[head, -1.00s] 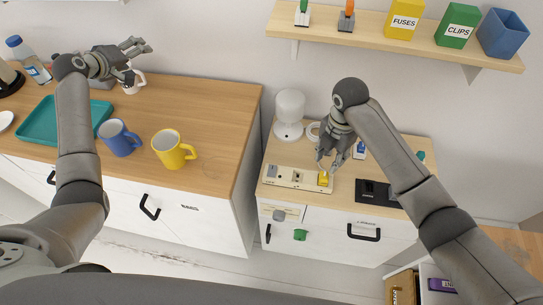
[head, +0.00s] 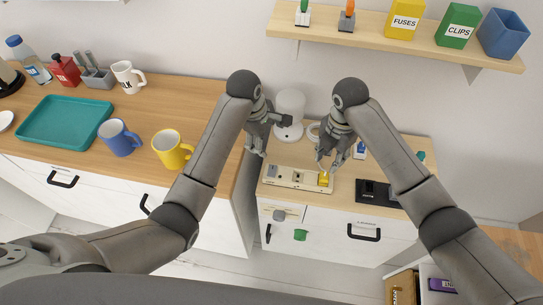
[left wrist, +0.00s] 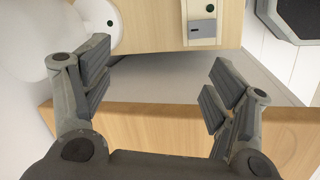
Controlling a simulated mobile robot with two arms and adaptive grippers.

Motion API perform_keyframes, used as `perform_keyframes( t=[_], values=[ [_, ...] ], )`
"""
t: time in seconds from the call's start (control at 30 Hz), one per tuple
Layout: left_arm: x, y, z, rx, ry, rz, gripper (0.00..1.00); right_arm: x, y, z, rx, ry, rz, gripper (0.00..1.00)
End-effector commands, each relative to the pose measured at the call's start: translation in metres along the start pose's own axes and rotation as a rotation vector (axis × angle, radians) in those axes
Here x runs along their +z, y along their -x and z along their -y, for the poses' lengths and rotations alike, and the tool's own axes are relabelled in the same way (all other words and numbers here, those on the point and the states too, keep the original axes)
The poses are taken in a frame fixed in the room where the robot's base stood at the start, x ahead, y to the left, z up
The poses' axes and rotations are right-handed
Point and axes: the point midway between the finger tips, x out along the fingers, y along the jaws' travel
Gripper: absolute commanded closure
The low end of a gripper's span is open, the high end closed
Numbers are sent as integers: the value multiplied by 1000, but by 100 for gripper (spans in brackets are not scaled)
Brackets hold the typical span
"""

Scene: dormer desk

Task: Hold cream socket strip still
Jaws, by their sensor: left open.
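The cream socket strip (head: 298,179) lies on the small wooden-topped cabinet, with a yellow plug (head: 323,180) at its right end. My left gripper (head: 269,136) is open and empty, above and behind the strip's left end, apart from it. In the left wrist view, the strip's end with a grey switch (left wrist: 202,30) shows at the top, beyond my open fingers (left wrist: 158,75). My right gripper (head: 327,165) is at the yellow plug; its fingertips are close around it, but I cannot tell whether they grip it.
A white round lamp-like object (head: 289,108) stands behind the strip, close to my left gripper. A black device (head: 375,191) lies to the right. A gap separates the cabinet from the larger counter (head: 225,105), which holds a yellow mug (head: 170,150). A shelf (head: 360,35) hangs above.

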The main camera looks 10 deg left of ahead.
Motion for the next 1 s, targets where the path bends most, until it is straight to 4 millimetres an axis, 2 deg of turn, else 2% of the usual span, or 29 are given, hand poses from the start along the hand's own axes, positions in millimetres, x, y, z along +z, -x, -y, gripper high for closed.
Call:
perform_keyframes(
  t=[0.03,0.2,0.4,0.53,1.0],
  values=[
    [12,-5,10,-24,56,-21,20,0,0,0,0,0,0,64],
    [31,-12,35,-71,228,-98,20,0,0,0,0,0,0,64],
    [40,-15,47,-86,323,-142,20,0,0,0,0,0,0,64],
    [39,-25,50,-90,333,-148,20,0,0,0,0,0,0,64],
    [29,-103,58,-89,330,-146,20,0,0,0,0,0,0,64]
  ],
)
